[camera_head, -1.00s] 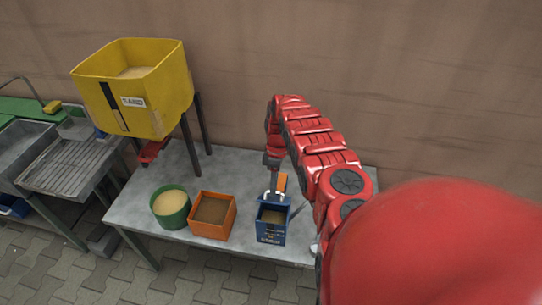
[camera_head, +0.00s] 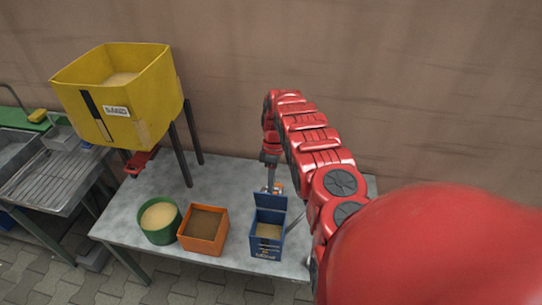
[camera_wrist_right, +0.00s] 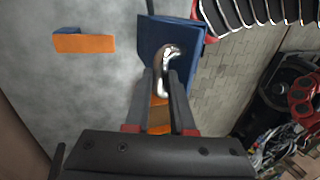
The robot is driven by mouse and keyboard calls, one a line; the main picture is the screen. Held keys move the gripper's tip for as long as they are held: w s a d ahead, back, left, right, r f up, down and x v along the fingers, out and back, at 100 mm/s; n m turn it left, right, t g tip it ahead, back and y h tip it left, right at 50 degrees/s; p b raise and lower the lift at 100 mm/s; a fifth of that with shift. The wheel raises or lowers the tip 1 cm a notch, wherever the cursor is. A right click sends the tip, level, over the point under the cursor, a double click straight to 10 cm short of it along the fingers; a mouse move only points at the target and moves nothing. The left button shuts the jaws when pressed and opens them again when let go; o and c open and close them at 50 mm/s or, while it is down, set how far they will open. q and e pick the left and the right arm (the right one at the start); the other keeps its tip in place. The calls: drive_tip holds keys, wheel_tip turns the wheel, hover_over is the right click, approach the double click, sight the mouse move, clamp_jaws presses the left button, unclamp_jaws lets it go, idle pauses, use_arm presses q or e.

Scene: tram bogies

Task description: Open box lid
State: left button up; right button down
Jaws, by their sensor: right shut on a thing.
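The blue box (camera_head: 266,243) stands near the front edge of the grey table, with sand-coloured contents visible inside. Its blue lid (camera_head: 271,203) stands up at the back of the box, open. My right gripper (camera_head: 270,186) is just behind the lid. In the right wrist view my right gripper (camera_wrist_right: 162,80) is shut on a chrome hook (camera_wrist_right: 168,58) with an orange part (camera_wrist_right: 158,112) between the fingers. The hook's tip lies over blue panel (camera_wrist_right: 158,30); whether it touches is unclear. My left gripper is not in view.
An orange box (camera_head: 204,230) and a green tub (camera_head: 160,220) stand left of the blue box. A yellow sand hopper (camera_head: 120,95) on legs rises at the left. An orange block (camera_wrist_right: 84,43) lies on the table (camera_head: 225,175). The table's back middle is clear.

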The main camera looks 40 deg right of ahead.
drive_tip(key=shift+s+f, duration=0.15)
drive_tip(key=c, duration=0.8)
unclamp_jaws()
drive_tip(key=shift+o, duration=0.2)
